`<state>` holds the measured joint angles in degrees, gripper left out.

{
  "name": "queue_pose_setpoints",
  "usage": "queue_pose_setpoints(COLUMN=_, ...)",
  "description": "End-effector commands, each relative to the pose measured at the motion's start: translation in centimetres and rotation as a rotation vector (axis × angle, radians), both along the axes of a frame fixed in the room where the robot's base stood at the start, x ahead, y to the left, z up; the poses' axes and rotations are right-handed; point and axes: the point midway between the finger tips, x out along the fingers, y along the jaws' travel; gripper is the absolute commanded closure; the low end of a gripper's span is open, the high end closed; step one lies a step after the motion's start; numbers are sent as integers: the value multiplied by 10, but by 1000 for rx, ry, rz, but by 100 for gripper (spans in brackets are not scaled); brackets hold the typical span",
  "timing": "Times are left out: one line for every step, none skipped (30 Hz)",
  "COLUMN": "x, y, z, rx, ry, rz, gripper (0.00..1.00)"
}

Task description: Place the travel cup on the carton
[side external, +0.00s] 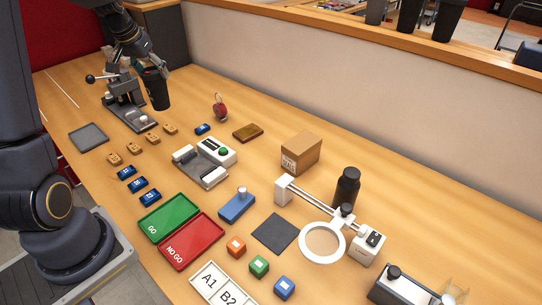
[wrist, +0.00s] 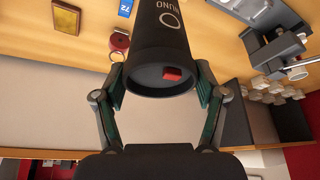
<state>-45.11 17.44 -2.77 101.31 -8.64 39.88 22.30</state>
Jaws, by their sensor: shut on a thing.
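The travel cup is black, with white lettering on its side and a red tab on the end facing the wrist camera (wrist: 165,45). In the side external view the cup (side external: 158,93) is at the far left of the table, beside the black lever press. My gripper (side external: 153,73) is shut on it; the wrist view shows a finger on each side of it. Whether the cup touches the table is hard to tell. The carton (side external: 301,154) is a closed brown box near the back middle of the table, well to the right of my gripper. It is not visible in the wrist view.
The lever press (side external: 128,108) stands close to the cup. A black bottle (side external: 347,187) and a ring magnifier (side external: 322,242) stand right of the carton.

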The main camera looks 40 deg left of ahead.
Motion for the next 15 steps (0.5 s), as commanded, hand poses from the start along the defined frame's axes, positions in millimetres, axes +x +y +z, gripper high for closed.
queue_pose_setpoints(x=7, y=-15, z=4, rx=2, ry=-1, rz=-33, gripper=43)
queue_pose_setpoints(x=12, y=-25, z=6, rx=1, ry=-1, rz=-55, gripper=43)
queue_pose_setpoints(x=19, y=-39, z=10, rx=1, ry=-2, rz=-87, gripper=43)
queue_pose_setpoints(x=24, y=-51, z=13, rx=2, ry=-3, rz=-113, gripper=43)
queue_pose_setpoints(x=29, y=-64, z=16, rx=3, ry=-2, rz=-141, gripper=43)
queue_pose_setpoints(x=36, y=-83, z=21, rx=2, ry=-2, rz=-185, gripper=43)
queue_pose_setpoints(x=41, y=-99, z=25, rx=3, ry=-3, rz=-219, gripper=43)
queue_pose_setpoints(x=46, y=-115, z=29, rx=3, ry=-3, rz=-255, gripper=43)
queue_pose_setpoints(x=52, y=-137, z=34, rx=2, ry=-3, rz=-305, gripper=43)
queue_pose_setpoints(x=56, y=-155, z=38, rx=2, ry=-2, rz=-343, gripper=43)
queue_pose_setpoints(x=59, y=-172, z=42, rx=3, ry=-3, rz=-382, gripper=43)
queue_pose_setpoints(x=62, y=-196, z=47, rx=2, ry=-2, rz=-434, gripper=43)
queue_pose_setpoints(x=64, y=-213, z=51, rx=2, ry=-3, rz=-472, gripper=43)
queue_pose_setpoints(x=65, y=-230, z=55, rx=2, ry=-4, rz=-511, gripper=43)
queue_pose_setpoints(x=65, y=-251, z=59, rx=2, ry=-2, rz=-559, gripper=43)
